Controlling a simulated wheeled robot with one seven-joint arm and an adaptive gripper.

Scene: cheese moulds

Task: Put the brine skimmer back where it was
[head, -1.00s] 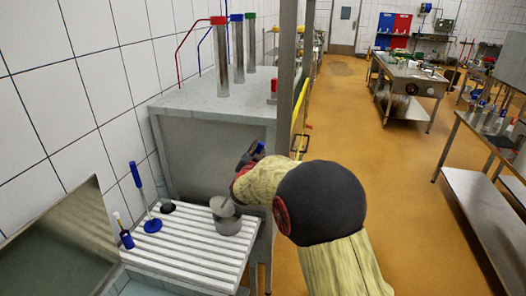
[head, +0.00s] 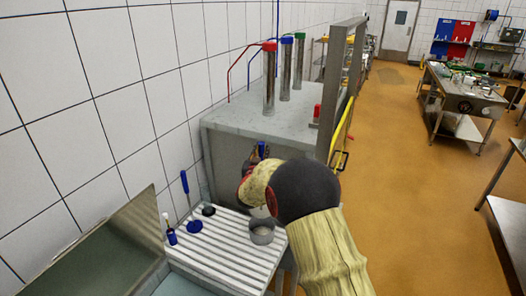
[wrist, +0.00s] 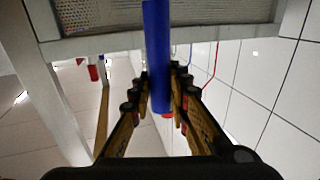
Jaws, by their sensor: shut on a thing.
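My gripper (head: 257,162) is shut on the blue handle of the brine skimmer (head: 262,149). The handle stands between the fingers in the wrist view (wrist: 157,45), where the gripper (wrist: 157,95) also shows. The skimmer's lower part is mostly hidden behind my arm in the head view. I hold it above the back right of the white slatted drainboard (head: 235,262), in front of the grey cabinet. A small grey pot (head: 262,236) stands on the drainboard below my gripper.
A blue-handled tool with a blue disc (head: 195,226), a dark round-based item (head: 208,211) and a small blue brush (head: 170,235) stand left on the drainboard. Several metal cylinders with coloured caps (head: 269,80) stand on the grey cabinet (head: 235,127). A sink (head: 100,255) lies at left.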

